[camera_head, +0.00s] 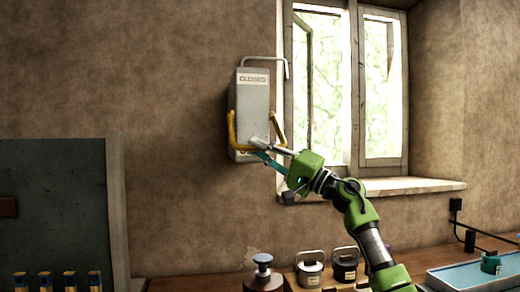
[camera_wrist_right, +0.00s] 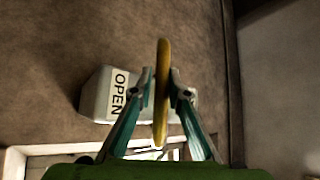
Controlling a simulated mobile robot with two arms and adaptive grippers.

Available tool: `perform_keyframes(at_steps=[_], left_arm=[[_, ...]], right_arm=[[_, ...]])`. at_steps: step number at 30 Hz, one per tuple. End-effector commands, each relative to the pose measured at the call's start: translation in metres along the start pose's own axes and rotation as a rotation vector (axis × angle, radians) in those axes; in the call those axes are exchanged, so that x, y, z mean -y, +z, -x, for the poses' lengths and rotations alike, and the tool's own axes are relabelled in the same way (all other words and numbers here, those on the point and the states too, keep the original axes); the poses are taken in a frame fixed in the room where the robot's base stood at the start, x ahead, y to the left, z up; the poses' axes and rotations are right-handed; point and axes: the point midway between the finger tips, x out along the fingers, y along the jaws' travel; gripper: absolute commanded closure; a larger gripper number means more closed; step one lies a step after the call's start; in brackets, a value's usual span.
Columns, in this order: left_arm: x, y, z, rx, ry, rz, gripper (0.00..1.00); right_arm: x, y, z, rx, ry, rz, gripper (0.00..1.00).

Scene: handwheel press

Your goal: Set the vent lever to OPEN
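The vent box (camera_head: 251,105) is a tall grey housing on the wall, left of the window. A CLOSED label (camera_head: 253,79) is near its top. The yellow U-shaped lever (camera_head: 233,135) wraps the lower part of the box, its crossbar low in front. My right gripper (camera_head: 258,147) is at this crossbar. In the right wrist view the yellow bar (camera_wrist_right: 162,95) lies between the converged fingertips (camera_wrist_right: 162,80), which appear closed on it. Behind them the box shows an OPEN label (camera_wrist_right: 119,94). My left gripper is not in view.
The window frame (camera_head: 352,90) and sill (camera_head: 400,187) are right of the box. A thin grey bracket (camera_head: 265,58) tops the box. Below are a bench with lidded jars (camera_head: 310,270) and a blue tray (camera_head: 470,277). A dark panel (camera_head: 60,200) is at left.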

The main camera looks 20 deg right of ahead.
Motion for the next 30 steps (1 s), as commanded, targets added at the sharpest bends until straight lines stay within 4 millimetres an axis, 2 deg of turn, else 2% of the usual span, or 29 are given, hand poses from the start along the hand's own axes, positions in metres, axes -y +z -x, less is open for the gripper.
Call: perform_keyframes(at_steps=[10, 14, 17, 24, 30], left_arm=[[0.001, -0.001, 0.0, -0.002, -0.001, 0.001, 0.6], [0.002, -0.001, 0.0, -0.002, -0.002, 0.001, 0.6], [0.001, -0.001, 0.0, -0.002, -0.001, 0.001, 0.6], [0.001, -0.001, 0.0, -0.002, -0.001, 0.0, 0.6], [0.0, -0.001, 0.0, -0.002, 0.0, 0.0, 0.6]], right_arm=[[0.0, 0.0, 0.0, -0.001, 0.0, -0.001, 0.71], [-0.001, -0.001, 0.007, -0.002, 0.001, 0.0, 0.71], [-0.002, -0.001, 0.02, -0.003, 0.003, 0.002, 0.71], [-0.003, 0.0, 0.069, -0.002, 0.005, 0.0, 0.71], [-0.004, 0.0, 0.101, -0.001, 0.004, -0.002, 0.71]])
